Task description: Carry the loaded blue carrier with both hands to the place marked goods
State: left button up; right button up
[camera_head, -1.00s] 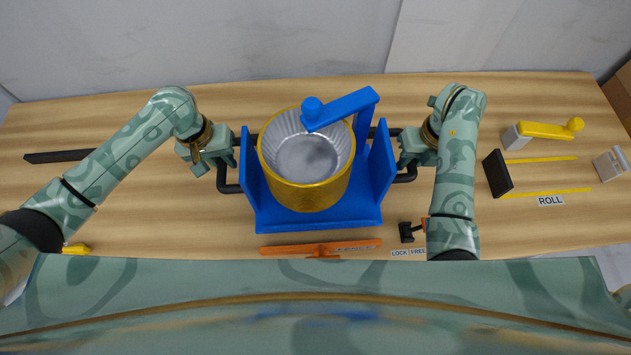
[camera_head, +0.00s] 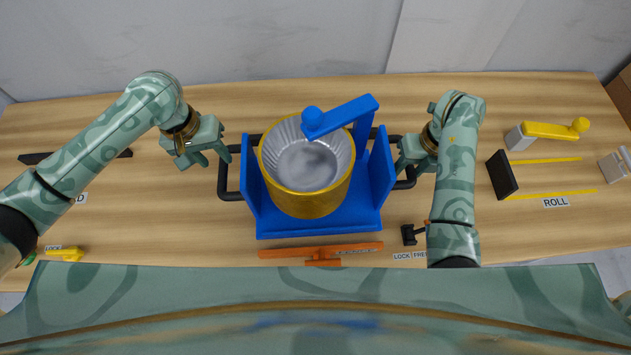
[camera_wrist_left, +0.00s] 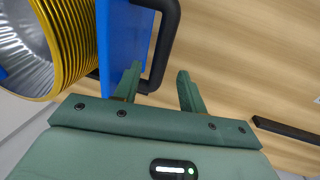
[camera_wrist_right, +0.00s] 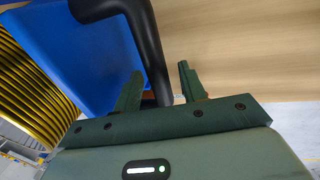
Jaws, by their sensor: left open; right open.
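The blue carrier (camera_head: 275,222) stands in the middle of the table, with a black handle on each side. A ribbed gold container with a silver inside (camera_head: 308,165) sits in it, under a blue arm with a round knob (camera_head: 342,116). My left gripper (camera_head: 223,160) is open, to the left of the left handle (camera_head: 230,196) and apart from it. In the left wrist view that handle (camera_wrist_left: 166,50) is beyond the fingertips. My right gripper (camera_head: 402,174) is open at the right handle (camera_head: 405,184); in the right wrist view the handle (camera_wrist_right: 150,50) passes by its fingers. No goods mark is readable.
An orange bar (camera_head: 320,252) lies in front of the carrier, near a LOCK FREE label (camera_head: 410,256). At the right are a black block (camera_head: 502,175), a yellow crank (camera_head: 550,130) and a ROLL label (camera_head: 555,202). A black bar (camera_head: 36,158) lies at the left.

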jog(key=shift+r, duration=0.1)
pick_arm(q)
notch_tip(320, 180, up, 7)
jog(key=a, duration=0.1)
jog(key=shift+a, duration=0.2)
pick_arm(e)
notch_tip(320, 180, up, 12)
jog(key=d, duration=0.2)
jog(key=shift+w+d+f, duration=0.15)
jog(key=shift+w+f, duration=0.05)
jog(key=shift+f, duration=0.05)
pick_arm(q)
jog(key=shift+f, duration=0.1)
